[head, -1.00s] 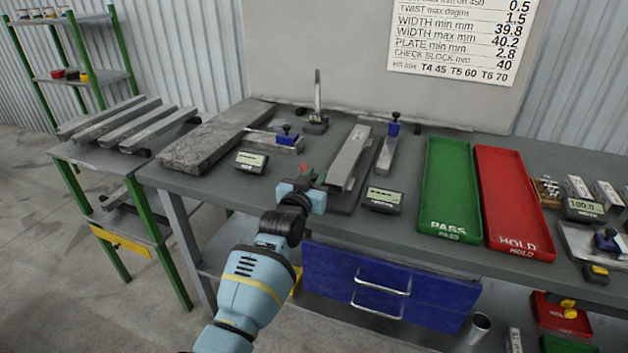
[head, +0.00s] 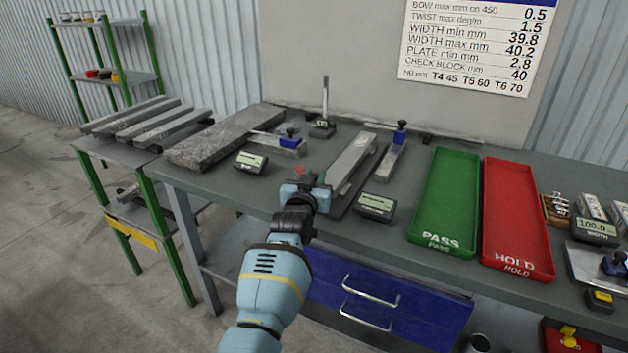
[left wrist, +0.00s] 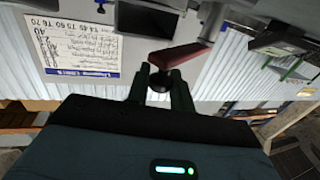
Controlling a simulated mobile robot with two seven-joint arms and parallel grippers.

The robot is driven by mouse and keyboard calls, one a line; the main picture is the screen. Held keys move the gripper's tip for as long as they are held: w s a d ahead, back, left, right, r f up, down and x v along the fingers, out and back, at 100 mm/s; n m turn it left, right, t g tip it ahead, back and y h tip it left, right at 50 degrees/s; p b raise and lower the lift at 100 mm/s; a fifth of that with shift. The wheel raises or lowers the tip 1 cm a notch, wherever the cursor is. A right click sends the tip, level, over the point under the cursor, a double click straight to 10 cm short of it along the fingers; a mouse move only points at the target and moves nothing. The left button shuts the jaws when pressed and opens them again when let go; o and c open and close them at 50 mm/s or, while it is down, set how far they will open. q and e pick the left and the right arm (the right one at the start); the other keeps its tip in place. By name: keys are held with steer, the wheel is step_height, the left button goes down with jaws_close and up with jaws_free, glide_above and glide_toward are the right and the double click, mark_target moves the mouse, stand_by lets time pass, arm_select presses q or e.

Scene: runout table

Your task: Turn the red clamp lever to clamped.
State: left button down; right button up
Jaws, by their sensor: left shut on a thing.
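The red clamp lever (left wrist: 182,55) shows in the left wrist view as a red bar slanting down to a dark round knob (left wrist: 159,81). My left gripper (left wrist: 160,88) is shut, with its fingers on either side of the knob. In the head view, my left gripper (head: 318,187) is at the table's front edge, by the near end of the grey bar fixture (head: 352,160). Only a small red part of the lever (head: 299,171) shows there behind the gripper. The gripper hides the rest and the lever's pivot. My right gripper is out of view.
A small display (head: 251,162) stands left of the gripper and another display (head: 376,205) stands close on its right. A green PASS tray (head: 446,202) and a red HOLD tray (head: 516,220) lie further right. A rough slab (head: 205,146) lies at the back left.

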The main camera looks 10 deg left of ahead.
arm_select(q)
steer(key=shift+d, duration=0.15)
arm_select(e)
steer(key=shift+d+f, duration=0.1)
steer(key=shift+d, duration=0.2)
arm_select(q)
steer(key=c, duration=1.3)
jaws_free()
steer(key=shift+w, duration=0.1)
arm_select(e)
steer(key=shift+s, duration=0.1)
